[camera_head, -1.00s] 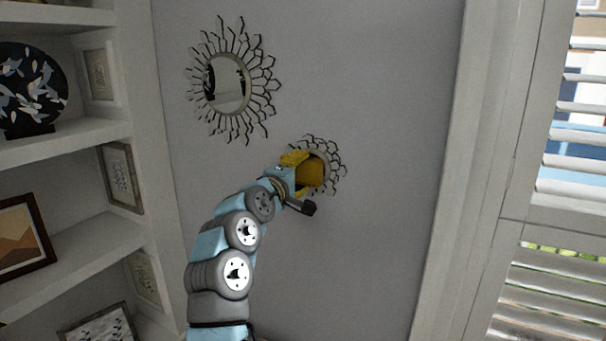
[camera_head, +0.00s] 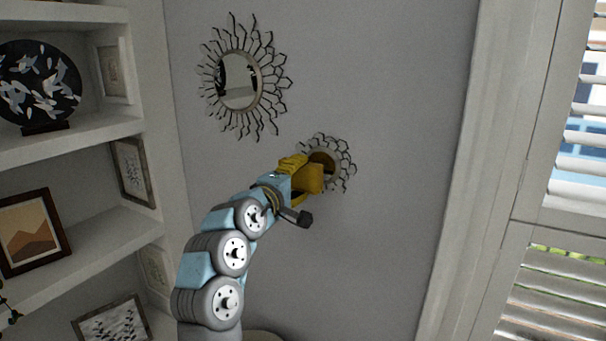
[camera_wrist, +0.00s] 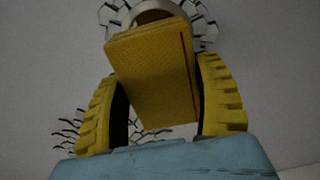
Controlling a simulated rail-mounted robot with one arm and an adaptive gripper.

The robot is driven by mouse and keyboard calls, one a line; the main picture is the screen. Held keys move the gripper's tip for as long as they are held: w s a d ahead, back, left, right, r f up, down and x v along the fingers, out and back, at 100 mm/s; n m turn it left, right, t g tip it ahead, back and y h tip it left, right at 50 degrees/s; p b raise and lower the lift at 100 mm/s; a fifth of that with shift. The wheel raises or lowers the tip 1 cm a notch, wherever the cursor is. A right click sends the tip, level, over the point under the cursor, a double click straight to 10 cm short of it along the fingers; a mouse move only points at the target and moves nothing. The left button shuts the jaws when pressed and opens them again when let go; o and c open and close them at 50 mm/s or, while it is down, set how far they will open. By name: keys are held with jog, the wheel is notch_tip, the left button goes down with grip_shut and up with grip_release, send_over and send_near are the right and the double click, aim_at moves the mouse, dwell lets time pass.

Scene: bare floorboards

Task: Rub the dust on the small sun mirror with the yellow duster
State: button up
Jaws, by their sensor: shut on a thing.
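The small sun mirror (camera_head: 333,158) hangs on the grey wall, with dark wire rays around a round frame. My gripper (camera_head: 300,180) is in front of its lower left part and hides some of it. The gripper is shut on the yellow duster (camera_head: 312,178), a block-shaped pad. In the wrist view the duster (camera_wrist: 152,75) sits between the two yellow fingers, and the small mirror's frame (camera_wrist: 148,14) shows just beyond its far end. I cannot tell whether the duster touches the glass. No dust can be made out; much of the glass is covered.
A larger sun mirror (camera_head: 240,80) hangs up and left of the small one. White shelves (camera_head: 95,135) with a dark plate (camera_head: 38,85) and framed pictures stand at the left. A shuttered window (camera_head: 560,230) is at the right. The wall between small mirror and window is bare.

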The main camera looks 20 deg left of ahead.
jog(key=shift+s+a+r+p, duration=0.15)
jog(key=shift+s+p, duration=0.1)
jog(key=shift+s, duration=0.35)
jog(key=shift+s+a+r+p, duration=0.1)
jog(key=shift+s+p, duration=0.1)
jog(key=shift+s, duration=0.35)
jog(key=shift+s+f, duration=0.2)
jog(key=shift+s, duration=0.15)
jog(key=shift+w, duration=0.2)
jog(key=shift+w+d+b, duration=0.15)
jog(key=shift+w+d, duration=0.05)
jog(key=shift+w, duration=1.4)
jog(key=shift+w+d+b, duration=0.15)
jog(key=shift+w, duration=1.45)
jog(key=shift+w+d, duration=0.2)
jog(key=shift+w, duration=0.8)
